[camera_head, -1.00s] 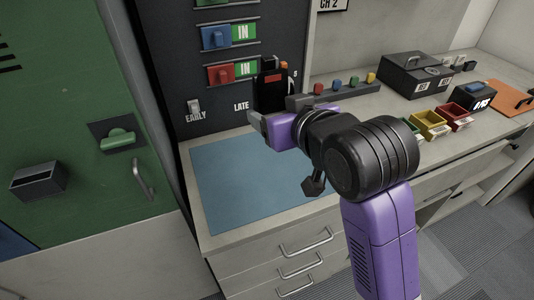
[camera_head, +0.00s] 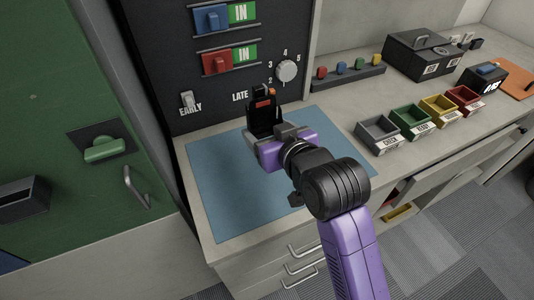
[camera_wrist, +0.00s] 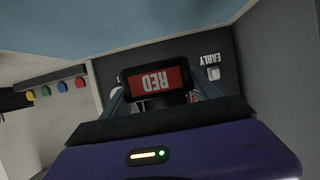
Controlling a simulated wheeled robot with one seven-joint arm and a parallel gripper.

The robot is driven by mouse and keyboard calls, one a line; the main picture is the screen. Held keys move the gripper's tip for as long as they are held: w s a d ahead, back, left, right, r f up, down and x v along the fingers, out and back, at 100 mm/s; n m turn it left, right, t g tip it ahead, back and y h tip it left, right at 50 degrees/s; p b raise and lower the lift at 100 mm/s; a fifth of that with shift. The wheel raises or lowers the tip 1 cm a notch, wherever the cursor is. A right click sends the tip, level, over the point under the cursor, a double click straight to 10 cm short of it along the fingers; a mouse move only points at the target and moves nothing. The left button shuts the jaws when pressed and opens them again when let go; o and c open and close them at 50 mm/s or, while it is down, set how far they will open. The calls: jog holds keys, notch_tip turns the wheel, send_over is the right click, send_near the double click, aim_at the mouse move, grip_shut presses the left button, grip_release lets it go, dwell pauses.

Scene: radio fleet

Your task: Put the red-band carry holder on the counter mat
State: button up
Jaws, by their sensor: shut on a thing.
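The red-band carry holder (camera_head: 262,118) is black with a red band, and it stands upright in my gripper (camera_head: 280,146). In the wrist view the holder (camera_wrist: 158,82) shows a red label reading RED, upside down in the picture, between the fingers. My gripper is shut on it. The blue counter mat (camera_head: 225,195) lies on the counter below and around the gripper. The holder is over the mat's far part; I cannot tell whether its base touches the mat, since the gripper hides it.
A dark panel with switches and a dial (camera_head: 286,71) rises behind the mat. To the right are a grey bin (camera_head: 379,136), coloured bins and a rack of coloured knobs (camera_head: 349,76). A drawer (camera_head: 440,165) stands open. The mat's left and front parts are clear.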

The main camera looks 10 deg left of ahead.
notch_tip(320, 180, down, 8)
jog(key=shift+f, duration=0.15)
dwell(0.3)
jog(key=shift+f, duration=0.1)
jog(key=o, duration=1.4)
jog(key=b+v, duration=0.1)
jog(key=v, duration=1.1)
